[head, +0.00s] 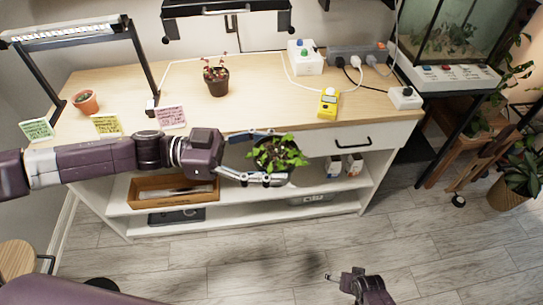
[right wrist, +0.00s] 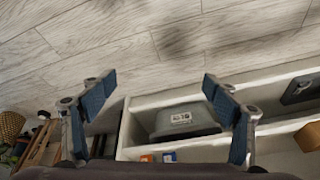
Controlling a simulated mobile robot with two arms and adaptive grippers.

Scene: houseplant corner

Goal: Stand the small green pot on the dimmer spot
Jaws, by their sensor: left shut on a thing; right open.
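My left gripper (head: 284,158) is shut on a potted plant (head: 277,151) with bushy green leaves, held in front of the shelf unit's front edge. The leaves hide most of its pot, which looks dark, so I cannot tell its colour. A terracotta pot (head: 86,103) stands on the tabletop (head: 270,103) under the lit left lamp (head: 66,34). A dark pot with a reddish plant (head: 216,79) stands near the second lamp (head: 228,7), farther right. My right gripper (head: 346,279) is open and empty over the floor; its spread fingers show in the right wrist view (right wrist: 160,97).
Green (head: 36,129), yellow (head: 107,125) and pink cards (head: 170,116) stand along the front left edge. A yellow meter (head: 328,103), white box (head: 305,57) and power strip (head: 357,54) occupy the right. The tabletop's middle is mostly clear. A tank (head: 455,32) stands farther right.

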